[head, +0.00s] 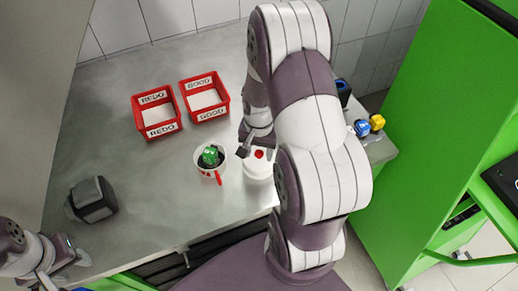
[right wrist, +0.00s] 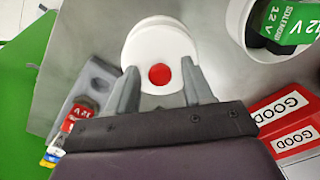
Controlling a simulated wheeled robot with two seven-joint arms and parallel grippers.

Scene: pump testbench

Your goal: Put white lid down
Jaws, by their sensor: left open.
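The white lid (head: 252,154) with a round red spot on top sits low under my right gripper, right of a white cup, in the head view. In the right wrist view the lid (right wrist: 160,50) lies between and beyond the fingertips, its red spot between them. My right gripper (right wrist: 160,78) has its fingers apart on either side of the red spot; whether they press on the lid is unclear. A second white rim shows just behind the lid; what it belongs to is unclear. My left gripper (head: 75,265) is open and empty at the lower left.
A white cup (head: 204,171) with a red handle holds a green solenoid (head: 210,155). Red bins marked REDO (head: 157,111) and GOOD (head: 205,97) stand behind. A dark block (head: 92,200) is at left. Blue and yellow parts (head: 370,124) lie at right by a green cabinet (head: 425,130).

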